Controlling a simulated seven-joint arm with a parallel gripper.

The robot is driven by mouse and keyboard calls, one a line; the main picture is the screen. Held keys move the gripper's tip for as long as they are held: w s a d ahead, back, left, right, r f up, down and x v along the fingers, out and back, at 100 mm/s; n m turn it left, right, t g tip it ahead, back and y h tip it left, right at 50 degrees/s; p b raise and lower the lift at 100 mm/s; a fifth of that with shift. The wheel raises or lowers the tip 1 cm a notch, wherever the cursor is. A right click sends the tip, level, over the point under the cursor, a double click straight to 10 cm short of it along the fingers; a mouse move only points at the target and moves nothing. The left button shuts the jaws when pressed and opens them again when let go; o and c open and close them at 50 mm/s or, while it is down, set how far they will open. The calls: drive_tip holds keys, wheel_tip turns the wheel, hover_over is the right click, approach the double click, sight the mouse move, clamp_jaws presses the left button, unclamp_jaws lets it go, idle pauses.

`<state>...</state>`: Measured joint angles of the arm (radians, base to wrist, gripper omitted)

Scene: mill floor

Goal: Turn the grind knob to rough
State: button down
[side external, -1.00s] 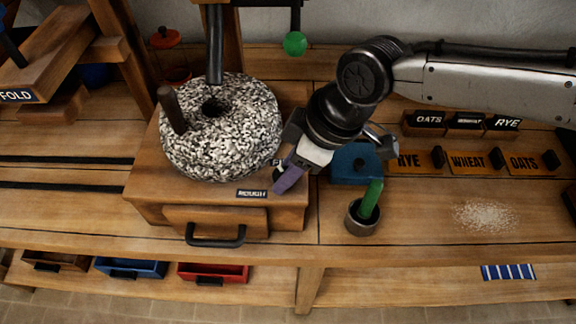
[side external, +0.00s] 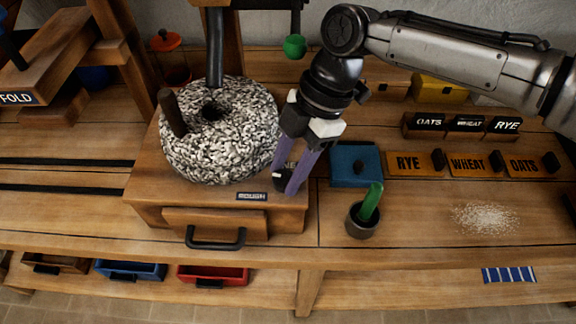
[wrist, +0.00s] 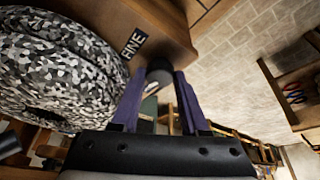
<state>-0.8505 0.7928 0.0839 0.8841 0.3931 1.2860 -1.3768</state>
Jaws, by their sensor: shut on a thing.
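The mill is a wooden box (side external: 150,192) with a round speckled millstone (side external: 222,145) on top. A small dark knob (side external: 282,181) with a pale mark sits at the box's right front corner; it also shows in the wrist view (wrist: 159,74). My gripper (side external: 285,186) points down with its purple fingers on either side of the knob, shut on it. A ROUGH label (side external: 251,196) is on the box, left of the knob. A second label (wrist: 133,42) shows in the wrist view, probably FINE; my fingers partly hide it in the side view.
A blue lidded box (side external: 355,166) stands just right of my gripper. A dark cup (side external: 362,222) with a green-handled tool is in front of it. Grain labels and a pale heap of grain (side external: 486,217) lie further right. A drawer (side external: 215,221) with a dark handle is below the ROUGH label.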

sight(288, 174)
drive_tip(key=shift+n, duration=0.6)
drive_tip(key=shift+h, duration=0.3)
drive_tip(key=shift+c, duration=2.1)
unclamp_jaws()
drive_tip(key=shift+w+d+r, duration=0.15)
drive_tip(key=shift+w+r, duration=0.05)
drive_tip(key=shift+r, duration=0.3)
drive_tip(key=shift+w+d+r, duration=0.25)
drive_tip(key=shift+d+r, duration=0.05)
drive_tip(key=shift+r, duration=0.2)
drive_tip(key=shift+w+d+r, duration=0.25)
drive_tip(key=shift+d+r, duration=0.05)
drive_tip(key=shift+r, duration=0.2)
drive_tip(key=w+d, duration=0.7)
drive_tip(key=d, duration=0.1)
drive_tip(key=shift+d, duration=0.4)
drive_tip(key=shift+f, duration=0.1)
